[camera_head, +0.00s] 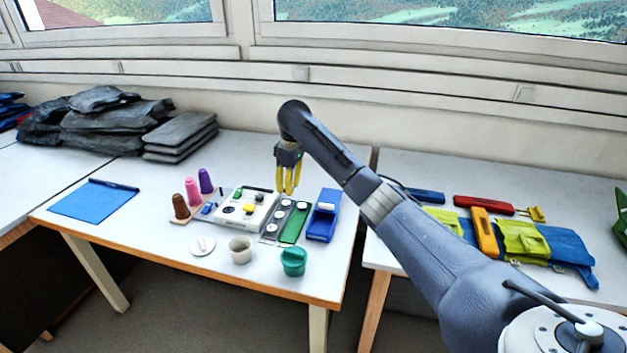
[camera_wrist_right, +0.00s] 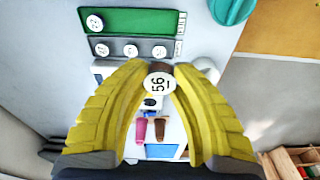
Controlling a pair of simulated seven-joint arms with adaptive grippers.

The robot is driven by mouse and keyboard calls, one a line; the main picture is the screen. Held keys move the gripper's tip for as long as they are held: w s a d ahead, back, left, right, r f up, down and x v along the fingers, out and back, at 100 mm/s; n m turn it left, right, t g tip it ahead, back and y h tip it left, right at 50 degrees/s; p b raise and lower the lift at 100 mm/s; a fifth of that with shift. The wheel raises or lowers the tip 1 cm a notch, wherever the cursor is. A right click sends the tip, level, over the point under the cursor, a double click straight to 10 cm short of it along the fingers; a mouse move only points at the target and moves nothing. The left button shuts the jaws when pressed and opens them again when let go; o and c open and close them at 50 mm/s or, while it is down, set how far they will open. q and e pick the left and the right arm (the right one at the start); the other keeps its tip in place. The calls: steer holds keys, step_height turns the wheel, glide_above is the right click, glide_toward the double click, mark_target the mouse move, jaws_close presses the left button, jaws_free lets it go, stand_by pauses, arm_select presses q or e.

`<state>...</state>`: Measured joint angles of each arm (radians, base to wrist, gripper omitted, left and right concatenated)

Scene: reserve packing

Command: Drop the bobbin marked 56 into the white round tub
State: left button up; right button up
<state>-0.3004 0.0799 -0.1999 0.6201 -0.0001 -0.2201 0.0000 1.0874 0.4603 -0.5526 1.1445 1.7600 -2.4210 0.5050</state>
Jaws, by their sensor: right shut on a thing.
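My right gripper (camera_head: 288,188) hangs fingers-down above the back of the middle table, over the grey strip's far end. In the right wrist view its yellow fingers (camera_wrist_right: 160,80) are shut on a small bobbin (camera_wrist_right: 158,87) with a white face marked 56. In the head view this bobbin is too small and covered to make out. The white round tub (camera_head: 241,255) stands open near the table's front edge, in front and to the left of the gripper. A white disc (camera_head: 202,246) lies left of the tub. My left gripper is not in view.
A grey strip (camera_head: 268,238) with several white-faced bobbins and a green strip (camera_head: 292,228) with one lie together. A white machine (camera_head: 232,221), thread spools (camera_head: 192,190), a blue box (camera_head: 323,215) and a teal pot (camera_head: 293,263) stand around.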

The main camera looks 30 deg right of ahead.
steer(key=a+f, duration=0.3)
steer(key=a, duration=1.3)
step_height(320, 180, down, 6)
steer(key=m, duration=0.1)
steer(key=shift+a+f+m, duration=0.2)
steer(key=shift+f+m, duration=0.05)
steer(key=shift+m, duration=0.05)
steer(key=o, duration=0.9)
step_height(320, 180, up, 12)
steer(key=s, duration=0.1)
steer(key=shift+d, duration=0.4)
